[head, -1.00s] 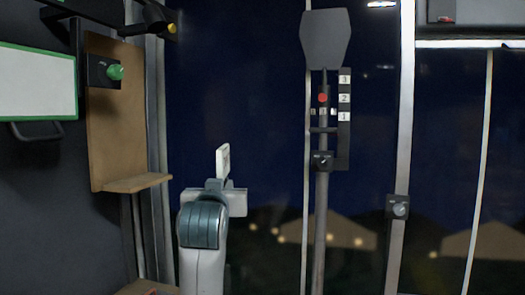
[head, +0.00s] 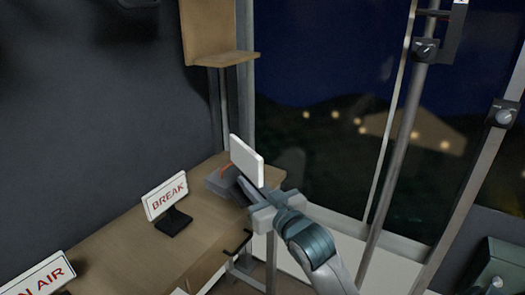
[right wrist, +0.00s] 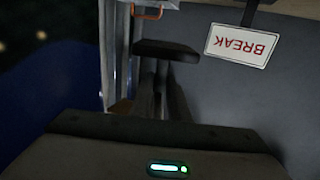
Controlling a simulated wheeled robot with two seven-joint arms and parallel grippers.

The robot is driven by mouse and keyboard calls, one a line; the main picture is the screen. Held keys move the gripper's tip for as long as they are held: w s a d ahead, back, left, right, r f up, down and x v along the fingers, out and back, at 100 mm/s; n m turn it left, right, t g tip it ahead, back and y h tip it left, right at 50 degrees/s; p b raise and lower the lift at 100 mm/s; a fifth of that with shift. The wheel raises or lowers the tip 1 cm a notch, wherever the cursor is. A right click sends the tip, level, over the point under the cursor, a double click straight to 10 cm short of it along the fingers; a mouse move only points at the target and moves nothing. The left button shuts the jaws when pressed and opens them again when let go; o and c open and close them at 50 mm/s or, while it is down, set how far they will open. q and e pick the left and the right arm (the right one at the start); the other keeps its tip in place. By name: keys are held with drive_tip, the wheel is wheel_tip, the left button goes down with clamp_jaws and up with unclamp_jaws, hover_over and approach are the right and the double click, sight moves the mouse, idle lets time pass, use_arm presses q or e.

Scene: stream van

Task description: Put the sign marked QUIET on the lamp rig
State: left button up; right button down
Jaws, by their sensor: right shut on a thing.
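My right gripper (head: 250,190) is shut on a white sign (head: 247,161). The sign stands up from the fingers as a tilted panel, and no lettering shows on the side facing me, so I cannot read it. In the right wrist view a dark flat piece (right wrist: 166,50) shows at the fingers; I cannot tell if it is the sign's foot. The gripper is at the desk's far right end. The lamp rig seems to be the upright pole (head: 398,150) at right; its top is out of view. My left gripper is not in view.
A BREAK sign (head: 166,196) stands on the wooden desk (head: 150,245), and an ON AIR sign (head: 40,275) is at the lower left. A grey box (head: 219,180) sits behind the gripper. A slanted post with a knob (head: 503,116) is at far right.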

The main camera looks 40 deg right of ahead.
drive_tip(key=s+a+f, duration=0.2)
drive_tip(key=a+f, duration=0.1)
drive_tip(key=a, duration=0.4)
drive_tip(key=s+a+f+y, duration=0.1)
drive_tip(key=a+f, duration=0.3)
drive_tip(key=a, duration=0.3)
drive_tip(key=shift+s+f+n, duration=0.2)
drive_tip(key=shift+s+n, duration=0.1)
drive_tip(key=shift+s, duration=0.1)
